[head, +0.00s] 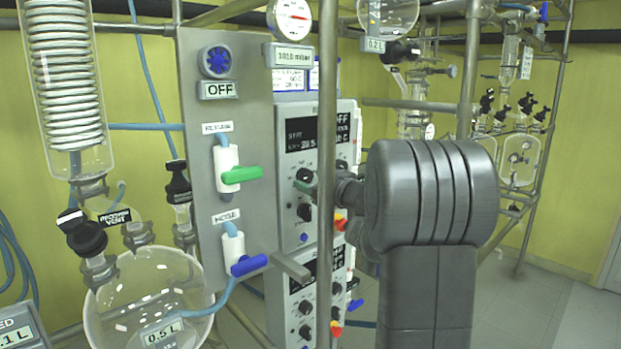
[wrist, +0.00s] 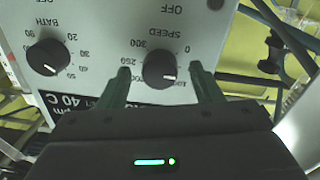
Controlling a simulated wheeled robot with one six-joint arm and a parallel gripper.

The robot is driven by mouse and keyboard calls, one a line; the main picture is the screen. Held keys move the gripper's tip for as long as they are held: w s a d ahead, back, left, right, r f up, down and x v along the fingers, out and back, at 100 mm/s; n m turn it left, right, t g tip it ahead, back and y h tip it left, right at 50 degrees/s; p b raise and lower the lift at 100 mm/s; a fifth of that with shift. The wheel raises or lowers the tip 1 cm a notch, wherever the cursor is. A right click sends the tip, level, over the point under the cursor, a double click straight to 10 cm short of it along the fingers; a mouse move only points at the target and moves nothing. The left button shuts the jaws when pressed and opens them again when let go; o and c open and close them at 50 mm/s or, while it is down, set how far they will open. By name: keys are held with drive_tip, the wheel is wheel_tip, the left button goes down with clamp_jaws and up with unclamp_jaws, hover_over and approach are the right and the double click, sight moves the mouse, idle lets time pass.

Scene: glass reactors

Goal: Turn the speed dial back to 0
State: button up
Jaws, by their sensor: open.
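The speed dial (wrist: 159,70) is a round black knob under the word SPEED on a light grey panel, seen upside down in the wrist view. Numbers ring it, with 300 and 250 to the left and 0 to the right. I cannot read its pointer for certain. My gripper (wrist: 161,80) is open, one dark green finger on each side of the dial. The left finger is close to the knob and the right finger is beside it; contact cannot be told. In the head view my gripper (head: 302,187) is at the upper grey control unit, partly hidden by a pole.
The black BATH dial (wrist: 47,56) is left of the left finger. A vertical metal pole (head: 327,120) stands in front of the control unit (head: 291,113). A grey panel with green (head: 240,175) and blue (head: 249,264) valve handles stands to the left. Glassware surrounds this area.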

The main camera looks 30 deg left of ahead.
drive_tip(key=shift+w+a, duration=0.25)
drive_tip(key=shift+a, duration=0.3)
drive_tip(key=c, duration=1)
drive_tip(key=shift+n, duration=0.3)
drive_tip(key=n+b, duration=0.3)
drive_tip(key=n, duration=0.1)
drive_tip(key=shift+f, duration=0.15)
drive_tip(key=shift+w+n+b, duration=0.1)
drive_tip(key=shift+n+b, duration=1.15)
drive_tip(key=shift+n, duration=1.05)
